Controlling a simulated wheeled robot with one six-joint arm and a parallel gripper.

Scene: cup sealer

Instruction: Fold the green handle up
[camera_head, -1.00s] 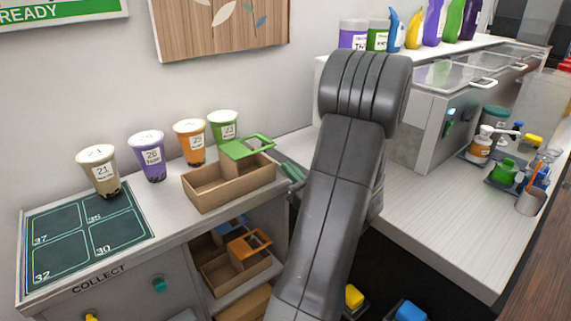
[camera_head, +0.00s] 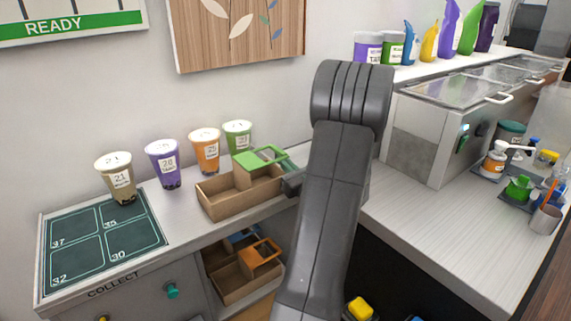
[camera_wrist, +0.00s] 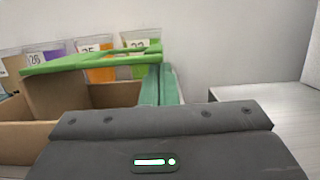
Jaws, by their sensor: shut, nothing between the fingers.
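The green handle (camera_head: 262,157) lies roughly flat on top of the brown cardboard carrier (camera_head: 225,207), over its right part. In the wrist view the green handle (camera_wrist: 90,57) shows nearly edge-on, a little tilted, above the carrier's box (camera_wrist: 115,95). My gripper (camera_wrist: 160,72) is shut and empty, its two teal fingers side by side. They are just right of the carrier, with their tips close to the handle's right end; I cannot tell whether they touch it. In the head view my arm hides part of the gripper.
Several filled cups stand behind the carrier, among them a purple one (camera_head: 163,165). A dark numbered mat (camera_head: 103,240) lies at left. A second carrier with an orange handle (camera_head: 262,253) sits on the shelf below. The white counter (camera_head: 440,225) at right has free room in front.

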